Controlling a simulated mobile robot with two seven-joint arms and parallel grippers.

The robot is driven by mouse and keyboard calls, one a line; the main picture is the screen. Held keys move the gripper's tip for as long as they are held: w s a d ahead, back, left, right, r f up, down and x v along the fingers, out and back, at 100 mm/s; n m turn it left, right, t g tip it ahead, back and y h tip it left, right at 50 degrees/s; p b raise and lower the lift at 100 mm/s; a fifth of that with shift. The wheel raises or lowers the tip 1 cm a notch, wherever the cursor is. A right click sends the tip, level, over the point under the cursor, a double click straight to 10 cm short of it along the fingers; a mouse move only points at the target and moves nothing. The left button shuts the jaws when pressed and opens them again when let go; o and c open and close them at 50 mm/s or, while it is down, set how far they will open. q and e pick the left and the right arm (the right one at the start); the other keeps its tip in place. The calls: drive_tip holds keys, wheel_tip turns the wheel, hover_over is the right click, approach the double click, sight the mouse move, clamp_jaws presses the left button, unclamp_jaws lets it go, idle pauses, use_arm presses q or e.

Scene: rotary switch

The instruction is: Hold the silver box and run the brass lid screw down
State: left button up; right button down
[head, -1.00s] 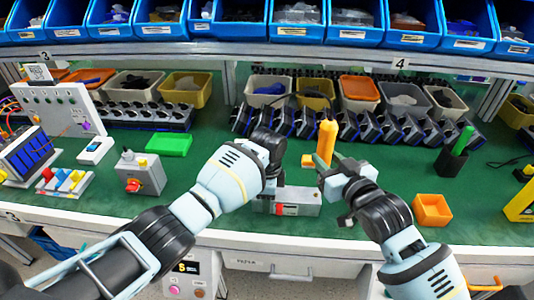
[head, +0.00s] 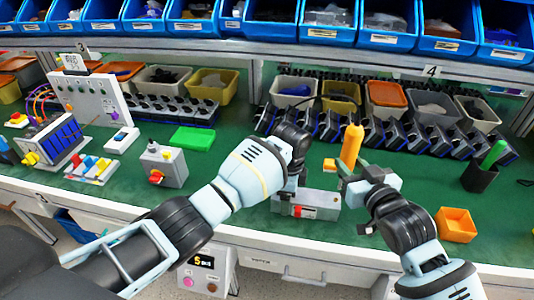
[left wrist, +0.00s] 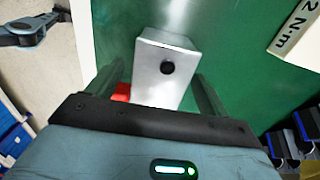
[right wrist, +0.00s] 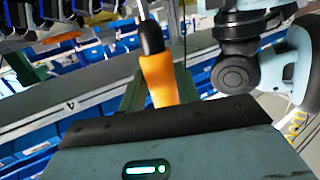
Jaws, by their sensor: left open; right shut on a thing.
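The silver box (head: 318,208) stands at the front of the green bench, with a red patch on its front. In the left wrist view the box (left wrist: 160,92) lies between the fingers of my left gripper (left wrist: 158,80), which is open around it with gaps. A dark round spot shows on the box's face. I cannot make out the brass lid screw. My right gripper (head: 352,175) is shut on an orange-handled screwdriver (head: 351,146), held up to the right of and behind the box. The right wrist view shows its handle (right wrist: 158,80), black collar and metal shaft.
An orange open bin (head: 456,225) and a dark holder with a green stick (head: 480,176) stand to the right. A grey switch box (head: 162,166) and a green block (head: 193,138) are to the left. Tubs and dark racks line the back.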

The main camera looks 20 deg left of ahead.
use_arm(q)
wheel_tip(320, 180, up, 10)
drive_tip(key=shift+r, duration=0.2)
